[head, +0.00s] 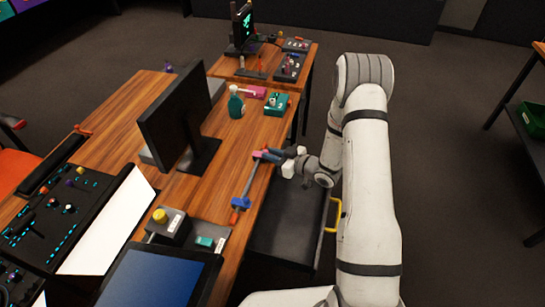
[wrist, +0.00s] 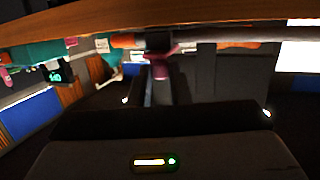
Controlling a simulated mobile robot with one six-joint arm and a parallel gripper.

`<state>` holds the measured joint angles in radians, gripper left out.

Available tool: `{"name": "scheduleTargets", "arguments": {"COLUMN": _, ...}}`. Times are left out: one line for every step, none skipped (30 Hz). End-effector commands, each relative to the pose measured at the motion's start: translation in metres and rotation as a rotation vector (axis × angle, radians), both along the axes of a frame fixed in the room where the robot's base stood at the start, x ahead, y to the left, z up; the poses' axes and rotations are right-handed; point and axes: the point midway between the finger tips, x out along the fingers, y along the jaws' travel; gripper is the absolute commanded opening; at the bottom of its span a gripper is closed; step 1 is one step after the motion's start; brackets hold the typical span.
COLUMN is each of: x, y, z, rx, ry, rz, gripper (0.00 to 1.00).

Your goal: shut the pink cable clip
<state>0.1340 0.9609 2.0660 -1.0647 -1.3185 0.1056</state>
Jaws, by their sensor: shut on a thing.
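The pink cable clip (head: 258,154) is at the far end of a grey cable (head: 248,180) along the right edge of the wooden desk. My gripper (head: 270,155) reaches it from the right, at the desk edge, and is shut on it. In the wrist view the pink clip (wrist: 160,66) shows between the fingers, below the desk edge, partly hidden by them. I cannot tell whether the clip's jaw is fully closed. A blue clip (head: 241,201) sits lower on the same cable, above an orange end (head: 234,217).
A monitor (head: 178,115) stands left of the cable. A dark drawer with a yellow handle (head: 338,213) is below my gripper.

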Motion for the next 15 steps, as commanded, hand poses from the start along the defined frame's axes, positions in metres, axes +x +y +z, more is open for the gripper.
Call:
{"name": "scheduleTargets", "arguments": {"x": -0.0025, "y": 0.0007, "z": -0.0025, "rx": 0.001, "ry": 0.006, "rz": 0.003, "gripper": 0.00}}
{"name": "scheduleTargets", "arguments": {"x": -0.0025, "y": 0.0007, "z": -0.0023, "rx": 0.002, "ry": 0.006, "rz": 0.004, "gripper": 0.00}}
{"name": "scheduleTargets", "arguments": {"x": -0.0026, "y": 0.0007, "z": -0.0022, "rx": 0.002, "ry": 0.006, "rz": 0.004, "gripper": 0.00}}
{"name": "scheduleTargets", "arguments": {"x": -0.0026, "y": 0.0007, "z": -0.0021, "rx": 0.002, "ry": 0.006, "rz": 0.004, "gripper": 0.00}}
{"name": "scheduleTargets", "arguments": {"x": -0.0026, "y": 0.0007, "z": -0.0021, "rx": 0.002, "ry": 0.006, "rz": 0.004, "gripper": 0.00}}
{"name": "scheduleTargets", "arguments": {"x": -0.0027, "y": 0.0008, "z": -0.0021, "rx": 0.001, "ry": 0.006, "rz": 0.004, "gripper": 0.00}}
{"name": "scheduleTargets", "arguments": {"x": -0.0027, "y": 0.0008, "z": -0.0022, "rx": 0.001, "ry": 0.006, "rz": 0.004, "gripper": 0.00}}
{"name": "scheduleTargets", "arguments": {"x": -0.0027, "y": 0.0008, "z": -0.0022, "rx": 0.001, "ry": 0.006, "rz": 0.004, "gripper": 0.00}}
{"name": "scheduleTargets", "arguments": {"x": -0.0027, "y": 0.0008, "z": -0.0023, "rx": 0.001, "ry": 0.006, "rz": 0.004, "gripper": 0.00}}
{"name": "scheduleTargets", "arguments": {"x": -0.0027, "y": 0.0008, "z": -0.0023, "rx": 0.001, "ry": 0.006, "rz": 0.004, "gripper": 0.00}}
{"name": "scheduleTargets", "arguments": {"x": -0.0027, "y": 0.0009, "z": -0.0023, "rx": 0.001, "ry": 0.006, "rz": 0.004, "gripper": 0.19}}
{"name": "scheduleTargets", "arguments": {"x": -0.0026, "y": 0.0009, "z": -0.0024, "rx": 0.001, "ry": 0.006, "rz": 0.004, "gripper": 0.22}}
{"name": "scheduleTargets", "arguments": {"x": -0.0024, "y": 0.0008, "z": -0.0023, "rx": 0.001, "ry": 0.006, "rz": 0.003, "gripper": 0.24}}
{"name": "scheduleTargets", "arguments": {"x": -0.0023, "y": 0.0009, "z": -0.0021, "rx": 0.001, "ry": 0.006, "rz": 0.003, "gripper": 0.27}}
{"name": "scheduleTargets", "arguments": {"x": -0.0020, "y": 0.0007, "z": -0.0019, "rx": 0.001, "ry": 0.005, "rz": 0.003, "gripper": 0.30}}
